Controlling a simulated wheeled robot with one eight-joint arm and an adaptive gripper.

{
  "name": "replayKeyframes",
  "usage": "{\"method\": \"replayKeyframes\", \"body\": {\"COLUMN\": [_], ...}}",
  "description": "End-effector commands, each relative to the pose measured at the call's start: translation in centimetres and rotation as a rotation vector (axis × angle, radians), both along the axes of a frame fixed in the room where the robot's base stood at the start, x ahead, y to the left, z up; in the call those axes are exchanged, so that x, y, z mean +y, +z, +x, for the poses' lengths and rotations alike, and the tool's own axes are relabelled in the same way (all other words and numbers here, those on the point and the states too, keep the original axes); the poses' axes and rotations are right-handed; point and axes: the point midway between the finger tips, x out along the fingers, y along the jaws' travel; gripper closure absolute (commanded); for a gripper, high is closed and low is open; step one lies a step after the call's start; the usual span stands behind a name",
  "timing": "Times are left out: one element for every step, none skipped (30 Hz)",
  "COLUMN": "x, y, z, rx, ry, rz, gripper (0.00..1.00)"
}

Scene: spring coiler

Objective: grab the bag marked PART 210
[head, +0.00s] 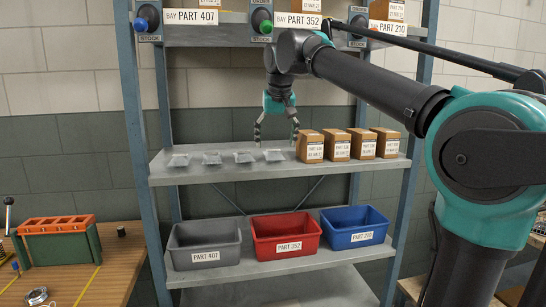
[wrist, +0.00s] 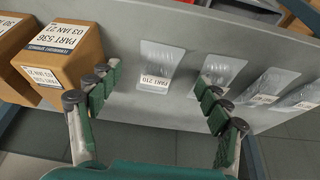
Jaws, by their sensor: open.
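The clear bag marked PART 210 (wrist: 160,62) lies flat on the shelf, its label upside down in the wrist view. It is the bag nearest the cardboard boxes, at the right end of the bag row in the head view (head: 273,155). My gripper (head: 277,132) is open and empty, pointing down above this end of the row. In the wrist view my gripper (wrist: 158,88) has its fingers spread on either side of the bag. The right fingers partly cover the neighbouring bag (wrist: 222,70).
Several boxes (head: 337,145) stand just right of the bag in the head view. Other bags (head: 211,158) lie to its left. On the shelf below are a grey PART 407 bin (head: 205,257), a red PART 352 bin (head: 287,247) and a blue PART 210 bin (head: 355,238).

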Motion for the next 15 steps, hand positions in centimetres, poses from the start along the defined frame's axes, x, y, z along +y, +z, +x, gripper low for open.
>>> {"method": "replayKeyframes", "body": {"x": [0.2,0.3,0.3,0.4,0.5,0.5,0.6,0.6,0.6,0.6,0.7,0.7,0.7,0.8,0.8], "y": [0.0,0.0,0.0,0.0,0.0,0.0,0.0,0.0,-0.1,-0.2,-0.4,-0.8,-1.1,-1.5,-2.1], "z": [0.9,1.3,1.7,2.0,2.2,2.5,2.6,2.7,2.8,2.9,3.0,3.1,3.3,3.4,3.6], "rx": [0.000,0.000,0.000,0.000,0.000,0.000,0.000,0.000,0.000,0.000,0.000,0.000,0.000,0.000,0.000], "ry": [-0.002,-0.002,-0.002,-0.002,-0.002,-0.001,-0.001,-0.001,0.000,0.000,0.000,0.000,0.000,0.000,0.000], "rz": [0.001,0.001,0.001,0.001,0.001,0.000,0.000,0.000,0.000,0.000,0.000,0.000,0.000,0.000,0.000], "gripper": [0.22,0.22,0.22,0.22,0.22,0.22,0.22,0.22,0.22,0.22,0.22,0.22,0.22,0.22,0.22]}}
